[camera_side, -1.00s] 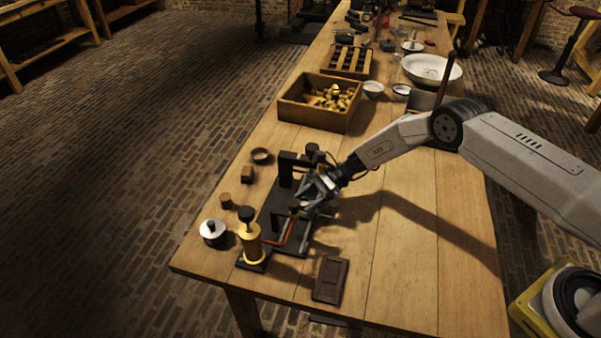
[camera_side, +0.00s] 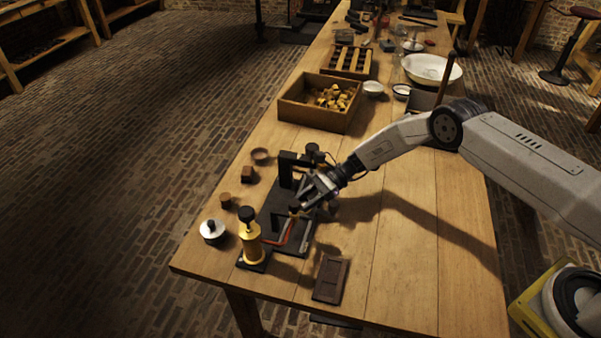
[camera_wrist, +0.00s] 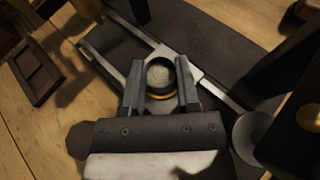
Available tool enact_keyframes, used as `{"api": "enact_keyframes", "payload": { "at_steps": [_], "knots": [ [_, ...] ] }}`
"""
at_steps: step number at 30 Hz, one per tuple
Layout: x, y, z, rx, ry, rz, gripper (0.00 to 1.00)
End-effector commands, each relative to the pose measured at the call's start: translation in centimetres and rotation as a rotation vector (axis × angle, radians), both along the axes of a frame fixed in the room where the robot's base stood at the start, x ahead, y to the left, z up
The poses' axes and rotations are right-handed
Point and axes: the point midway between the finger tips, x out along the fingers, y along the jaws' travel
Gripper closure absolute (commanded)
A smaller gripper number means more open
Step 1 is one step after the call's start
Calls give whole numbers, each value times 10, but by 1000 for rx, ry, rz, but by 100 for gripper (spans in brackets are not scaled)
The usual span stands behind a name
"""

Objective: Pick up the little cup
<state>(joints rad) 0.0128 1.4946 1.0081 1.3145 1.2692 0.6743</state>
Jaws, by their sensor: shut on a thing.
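The little cup (camera_wrist: 160,74) shows in the wrist view as a small dark round cup with a pale grey inside and a thin gold band low on its near side. My gripper (camera_wrist: 160,85) has one finger on each side of it and is shut on it. The cup is over or on a pale metal piece of the black apparatus; I cannot tell whether it touches that piece. In the side view my gripper (camera_side: 300,202) is low over the black apparatus (camera_side: 284,246), and its fingers mostly hide the cup.
A brass cylinder with a black knob (camera_side: 250,240) stands at the apparatus's near end. A dark arch (camera_side: 285,168) rises just behind my gripper. A dark rectangular tray (camera_side: 331,279) lies to the near right. A wooden box of brass pieces (camera_side: 318,118) stands farther back. The table's right side is mostly clear.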

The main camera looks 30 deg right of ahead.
Motion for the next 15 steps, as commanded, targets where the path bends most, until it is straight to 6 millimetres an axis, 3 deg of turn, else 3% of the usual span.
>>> {"api": "enact_keyframes", "payload": {
  "at_steps": [7,15],
  "knots": [
    [0,0,7,0,0,0,100],
    [1,-39,6,0,-1,-4,100]
  ]
}}
